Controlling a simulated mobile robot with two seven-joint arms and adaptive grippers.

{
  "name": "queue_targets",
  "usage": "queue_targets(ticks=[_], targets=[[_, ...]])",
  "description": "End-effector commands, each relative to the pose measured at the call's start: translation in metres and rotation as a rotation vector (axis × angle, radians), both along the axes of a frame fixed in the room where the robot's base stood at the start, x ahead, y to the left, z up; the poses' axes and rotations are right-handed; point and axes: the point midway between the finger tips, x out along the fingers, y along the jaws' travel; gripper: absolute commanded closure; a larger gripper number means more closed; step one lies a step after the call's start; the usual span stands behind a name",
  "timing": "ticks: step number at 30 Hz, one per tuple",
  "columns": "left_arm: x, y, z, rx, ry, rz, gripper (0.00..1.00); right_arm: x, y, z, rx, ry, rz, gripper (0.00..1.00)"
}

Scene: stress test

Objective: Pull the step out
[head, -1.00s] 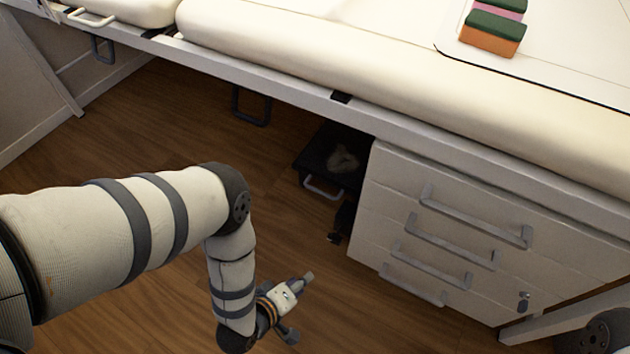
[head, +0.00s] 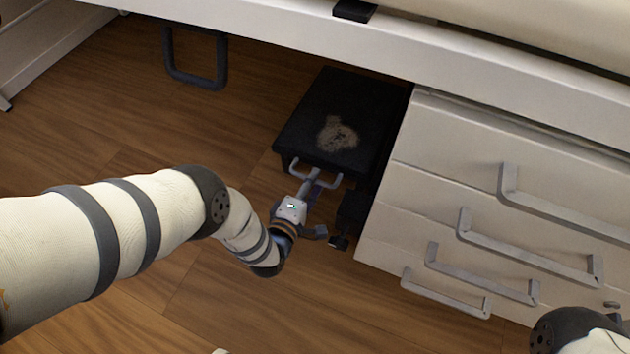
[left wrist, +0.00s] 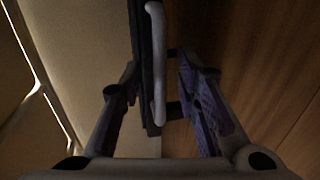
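The step (head: 310,115) is a low black platform with a pale worn patch on top, under the bed and left of the drawer unit. Its light grey handle (head: 328,182) is on the near side. My left gripper (head: 312,183) is at this handle. In the left wrist view the handle (left wrist: 158,65) runs between the two spread fingers of my left gripper (left wrist: 160,82), with a visible gap at the right finger. The step's dark edge (left wrist: 147,75) is beside the handle, near the left finger. My right gripper is out of view.
The white drawer unit (head: 405,210) with several grey bar handles stands close on the right. The bed frame (head: 290,45) runs overhead. A dark looped bracket (head: 222,65) hangs from it.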

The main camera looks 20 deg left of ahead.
Motion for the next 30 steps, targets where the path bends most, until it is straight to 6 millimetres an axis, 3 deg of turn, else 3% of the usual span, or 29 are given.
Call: queue_targets(ticks=[4,11,15,16,25,30], targets=[[0.012,0.000,-0.004,0.000,0.001,0.000,0.70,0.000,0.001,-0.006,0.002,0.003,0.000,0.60],[0.014,0.000,-0.003,0.000,0.002,0.000,0.70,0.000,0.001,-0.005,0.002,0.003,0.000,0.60],[0.013,0.000,-0.003,0.001,0.002,0.000,0.98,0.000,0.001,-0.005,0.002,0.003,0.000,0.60],[0.013,0.000,-0.003,0.001,0.002,0.000,1.00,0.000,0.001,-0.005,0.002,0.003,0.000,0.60],[0.012,0.000,-0.003,0.001,0.002,0.000,1.00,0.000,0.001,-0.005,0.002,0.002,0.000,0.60],[0.000,0.000,-0.002,0.001,0.003,0.000,1.00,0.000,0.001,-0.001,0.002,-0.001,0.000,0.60]])
